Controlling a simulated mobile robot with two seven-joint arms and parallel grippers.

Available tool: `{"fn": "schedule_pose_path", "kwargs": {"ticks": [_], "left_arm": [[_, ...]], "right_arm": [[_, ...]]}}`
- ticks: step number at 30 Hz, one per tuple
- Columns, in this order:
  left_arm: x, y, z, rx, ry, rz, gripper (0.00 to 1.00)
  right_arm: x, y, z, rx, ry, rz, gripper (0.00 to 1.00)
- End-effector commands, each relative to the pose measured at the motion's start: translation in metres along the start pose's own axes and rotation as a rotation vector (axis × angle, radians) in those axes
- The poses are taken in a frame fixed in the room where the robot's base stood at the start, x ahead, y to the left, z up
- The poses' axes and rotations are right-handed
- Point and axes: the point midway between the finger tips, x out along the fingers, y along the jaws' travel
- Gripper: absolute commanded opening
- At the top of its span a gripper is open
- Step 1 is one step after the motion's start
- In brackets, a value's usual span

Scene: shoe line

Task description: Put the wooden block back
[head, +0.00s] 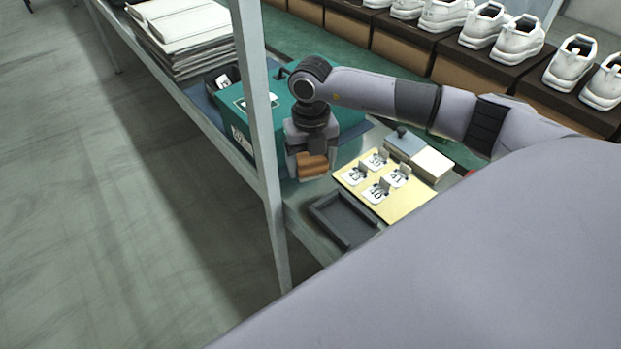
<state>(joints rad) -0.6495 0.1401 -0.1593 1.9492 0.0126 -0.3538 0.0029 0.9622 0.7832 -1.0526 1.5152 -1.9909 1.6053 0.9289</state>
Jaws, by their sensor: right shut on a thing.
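A brown wooden block (312,166) is held in my right gripper (311,158), which points down and is shut on it. The block is near the front corner of the teal box, to the upper left of an empty dark tray (345,222). The block appears to be above the table, but I cannot tell how high. My left gripper is not in view.
A yellow board (407,204) with several numbered tags lies right of the dark tray. A blue-grey block (404,145) and a whitish block (432,164) stand behind it. A metal post (261,130) rises at the table's front edge. White shoes (519,42) on boxes line the back.

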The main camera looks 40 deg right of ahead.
Motion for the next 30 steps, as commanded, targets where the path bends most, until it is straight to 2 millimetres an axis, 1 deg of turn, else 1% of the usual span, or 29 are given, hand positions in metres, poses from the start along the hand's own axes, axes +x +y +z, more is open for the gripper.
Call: {"fn": "schedule_pose_path", "kwargs": {"ticks": [1,8,12,15,23,26,27,29,30], "left_arm": [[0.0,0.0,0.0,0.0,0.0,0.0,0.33],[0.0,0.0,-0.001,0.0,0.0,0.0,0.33],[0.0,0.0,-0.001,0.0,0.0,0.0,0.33],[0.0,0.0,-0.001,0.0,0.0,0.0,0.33],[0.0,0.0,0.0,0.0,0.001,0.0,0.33],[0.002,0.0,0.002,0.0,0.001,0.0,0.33],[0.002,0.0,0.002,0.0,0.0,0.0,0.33],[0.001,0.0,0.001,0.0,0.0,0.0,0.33],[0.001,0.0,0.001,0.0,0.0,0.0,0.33]], "right_arm": [[0.007,0.0,0.0,0.0,0.002,0.0,0.5],[0.024,0.001,0.0,0.0,0.001,0.0,0.5],[0.045,0.0,-0.001,0.0,0.003,-0.001,0.5],[0.057,0.001,0.0,0.0,0.001,0.0,0.5],[0.058,0.001,0.0,-0.001,-0.001,0.001,0.5],[0.062,0.001,0.0,-0.001,-0.001,0.001,0.5],[0.062,0.001,0.0,-0.001,-0.001,0.001,0.78],[0.061,0.001,0.0,-0.001,-0.001,0.001,0.97],[0.061,0.001,0.0,-0.001,-0.001,0.001,1.0]]}}
